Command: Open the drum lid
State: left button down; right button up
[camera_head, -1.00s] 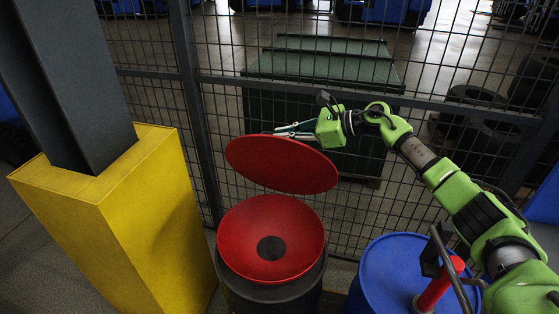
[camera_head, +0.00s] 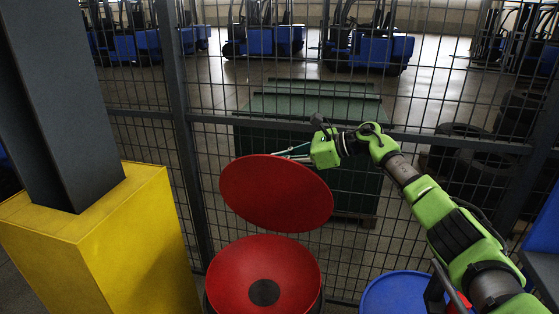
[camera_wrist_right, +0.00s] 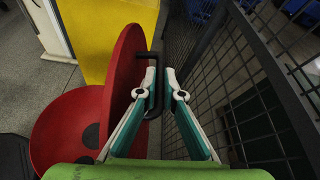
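The red drum lid (camera_head: 276,194) stands tilted up above the dark drum's red funnel-shaped top (camera_head: 262,268), its face toward my head camera. In the right wrist view the lid (camera_wrist_right: 119,75) is seen nearly edge-on, with the red funnel (camera_wrist_right: 65,130) to its left. A black handle (camera_wrist_right: 158,85) sticks out from the lid's back. My right gripper (camera_head: 290,153) is behind the lid's upper edge. In the right wrist view its fingertips (camera_wrist_right: 160,72) stand close together with the handle between them, shut on it. My left gripper is out of view.
A yellow post base (camera_head: 105,245) stands left of the drum. A wire mesh fence (camera_head: 400,110) runs close behind. A blue drum (camera_head: 390,293) is at the right, under my right arm. A green container (camera_head: 320,110) and forklifts are beyond the fence.

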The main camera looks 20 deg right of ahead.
jog(key=o, duration=0.4)
jog(key=shift+o, duration=0.2)
jog(key=v, duration=1.2)
